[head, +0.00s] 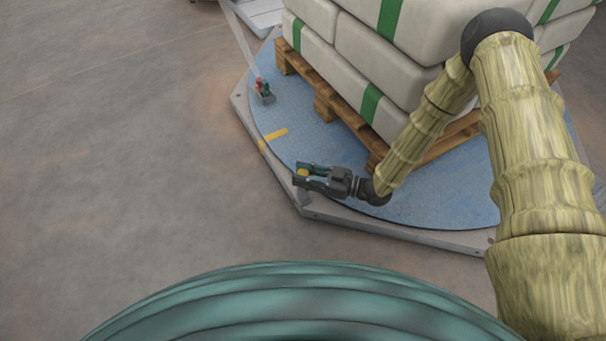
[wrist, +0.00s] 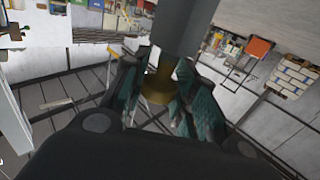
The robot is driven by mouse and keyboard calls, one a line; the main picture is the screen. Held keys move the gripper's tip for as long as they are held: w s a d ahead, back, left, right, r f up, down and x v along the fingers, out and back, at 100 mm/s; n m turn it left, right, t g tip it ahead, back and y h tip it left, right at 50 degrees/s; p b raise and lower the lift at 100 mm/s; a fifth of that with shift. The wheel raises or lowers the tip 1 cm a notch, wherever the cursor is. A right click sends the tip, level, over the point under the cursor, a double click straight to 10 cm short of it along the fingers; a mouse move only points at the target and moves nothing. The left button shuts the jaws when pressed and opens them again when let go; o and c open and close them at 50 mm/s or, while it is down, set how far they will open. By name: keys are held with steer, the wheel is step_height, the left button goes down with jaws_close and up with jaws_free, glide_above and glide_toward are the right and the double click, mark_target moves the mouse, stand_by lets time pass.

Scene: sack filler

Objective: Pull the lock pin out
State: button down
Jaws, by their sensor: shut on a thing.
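My gripper (head: 299,175) is over the near left edge of the blue turntable (head: 400,208) in the head view. Its teal fingers are shut on a small yellow piece, which I take to be the head of the lock pin (head: 303,172). In the wrist view the gripper (wrist: 160,100) has its fingers on either side of the brass-coloured part of the pin (wrist: 157,86). A thick grey cylinder (wrist: 185,25) adjoins the brass part and runs out of the top of the picture. I cannot tell whether the pin sits in a hole.
White sacks (head: 375,62) with green bands are stacked on a wooden pallet (head: 328,103) on the turntable. A small red and grey device (head: 264,92) stands at its far left edge. A yellow mark (head: 275,139) lies between. The floor (head: 130,160) at left is clear.

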mark_target(305, 173)
steer(key=shift+r+p, duration=1.6)
steer(key=shift+r, duration=0.5)
steer(key=c, duration=1.1)
jaws_free()
steer(key=shift+r, duration=0.15)
steer(key=shift+o, duration=0.2)
steer(key=shift+d, duration=0.25)
steer(key=v, duration=1.1)
steer(key=shift+d, duration=0.3)
steer(key=shift+s, duration=0.15)
